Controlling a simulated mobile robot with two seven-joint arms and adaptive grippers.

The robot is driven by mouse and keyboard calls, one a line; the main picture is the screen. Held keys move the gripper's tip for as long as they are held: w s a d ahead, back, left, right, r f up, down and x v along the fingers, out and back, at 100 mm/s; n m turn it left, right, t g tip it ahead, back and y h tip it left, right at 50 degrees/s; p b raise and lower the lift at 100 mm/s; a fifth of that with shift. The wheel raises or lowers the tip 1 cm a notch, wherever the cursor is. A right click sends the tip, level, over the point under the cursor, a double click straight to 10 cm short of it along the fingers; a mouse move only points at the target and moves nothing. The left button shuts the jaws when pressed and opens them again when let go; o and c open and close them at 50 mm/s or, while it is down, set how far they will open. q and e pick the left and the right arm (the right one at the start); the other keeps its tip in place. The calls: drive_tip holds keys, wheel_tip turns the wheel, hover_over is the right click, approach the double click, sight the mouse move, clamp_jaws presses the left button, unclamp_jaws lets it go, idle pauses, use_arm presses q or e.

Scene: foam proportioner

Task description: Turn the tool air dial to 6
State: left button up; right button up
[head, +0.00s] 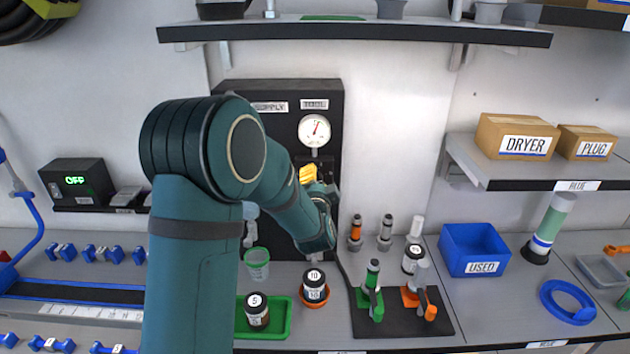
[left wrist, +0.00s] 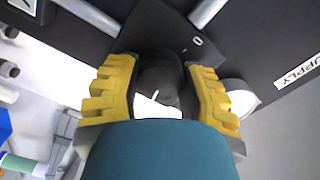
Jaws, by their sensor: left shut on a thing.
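A black panel (head: 270,92) hangs on the back wall, with labels along its top and a round white gauge (head: 314,131) with a red needle. My left gripper (head: 308,175) is at the panel, just below the gauge, and my arm hides much of the panel. In the left wrist view, the yellow fingers are shut on a black dial knob (left wrist: 158,72), one on each side. A white pointer line shows on the knob, and a "0" is printed on the dark plate (left wrist: 178,36) beside it. The other dial numbers are hidden. My right gripper is not in view.
Below the panel, the bench holds a green tray (head: 288,318), jars marked 5 and 10, and a dark mat (head: 440,323) with green and orange-handled tools. A blue "USED" bin (head: 474,246) stands to the right. A shelf (head: 380,32) runs above the panel.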

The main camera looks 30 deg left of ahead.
use_arm(q)
drive_tip(key=shift+r, duration=0.15)
drive_tip(key=o, duration=1.2)
drive_tip(key=v, duration=1.2)
